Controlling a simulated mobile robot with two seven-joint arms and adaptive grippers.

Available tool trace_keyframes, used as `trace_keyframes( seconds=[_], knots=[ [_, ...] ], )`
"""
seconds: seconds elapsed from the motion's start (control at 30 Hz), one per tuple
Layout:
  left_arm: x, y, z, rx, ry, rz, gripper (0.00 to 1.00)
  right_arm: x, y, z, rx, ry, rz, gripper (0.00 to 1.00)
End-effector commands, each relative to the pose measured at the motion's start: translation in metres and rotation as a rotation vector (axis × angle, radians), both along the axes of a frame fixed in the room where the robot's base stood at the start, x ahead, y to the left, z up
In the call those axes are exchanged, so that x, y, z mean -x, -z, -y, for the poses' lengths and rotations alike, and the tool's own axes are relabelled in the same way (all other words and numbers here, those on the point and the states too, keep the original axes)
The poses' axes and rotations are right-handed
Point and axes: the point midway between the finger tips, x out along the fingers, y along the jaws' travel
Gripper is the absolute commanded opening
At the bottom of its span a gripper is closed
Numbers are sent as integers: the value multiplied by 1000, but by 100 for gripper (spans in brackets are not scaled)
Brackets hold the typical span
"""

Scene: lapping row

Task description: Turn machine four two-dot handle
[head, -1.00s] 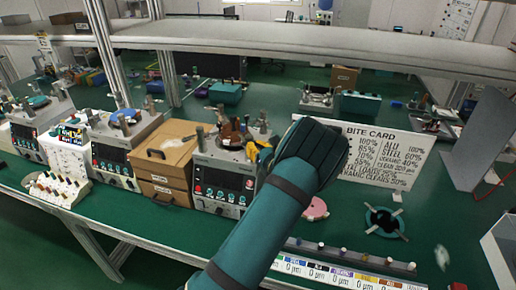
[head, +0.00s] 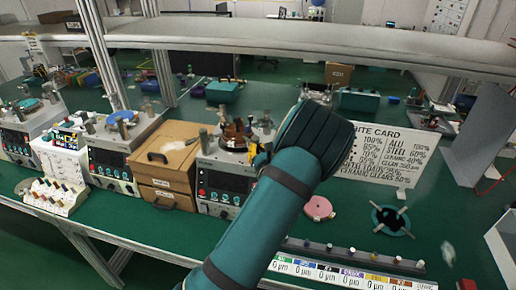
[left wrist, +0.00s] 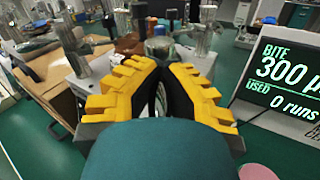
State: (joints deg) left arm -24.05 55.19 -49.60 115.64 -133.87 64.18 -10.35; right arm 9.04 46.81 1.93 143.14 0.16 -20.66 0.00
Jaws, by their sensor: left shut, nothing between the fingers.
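The nearest lapping machine (head: 228,181), a grey box with a dark screen and red buttons, stands right of the wooden drawer box. Metal posts and a brown part (head: 234,132) are on its top. I cannot make out a two-dot mark or a machine number. My left gripper (head: 258,158) is at the machine's right upper edge, mostly hidden behind my teal wrist, with a little yellow showing. In the left wrist view its yellow fingers (left wrist: 162,68) are shut and empty, pointing towards metal posts and a brown part (left wrist: 130,43). Contact cannot be told. My right gripper is not in view.
The wooden drawer box (head: 165,168) stands close left, with more machines beyond. A white bite card (head: 385,150) stands behind my wrist. A pink disc (head: 318,208) and a dark ring with arms (head: 390,220) lie right. A labelled strip (head: 345,272) runs along the front edge.

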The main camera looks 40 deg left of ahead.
Motion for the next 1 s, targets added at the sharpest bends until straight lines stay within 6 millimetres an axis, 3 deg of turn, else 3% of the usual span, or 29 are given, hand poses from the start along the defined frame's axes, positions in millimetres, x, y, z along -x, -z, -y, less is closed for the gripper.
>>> trace_keyframes(
  seconds=[0.53,0.67,0.7,1.0],
  knots=[
    [1,-2,0,-4,7,4,0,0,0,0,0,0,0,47],
    [1,-2,0,-3,7,4,43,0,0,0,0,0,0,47],
    [1,-2,0,-3,7,4,47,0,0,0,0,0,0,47],
    [2,-1,2,-1,7,1,47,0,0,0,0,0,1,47]
  ],
)
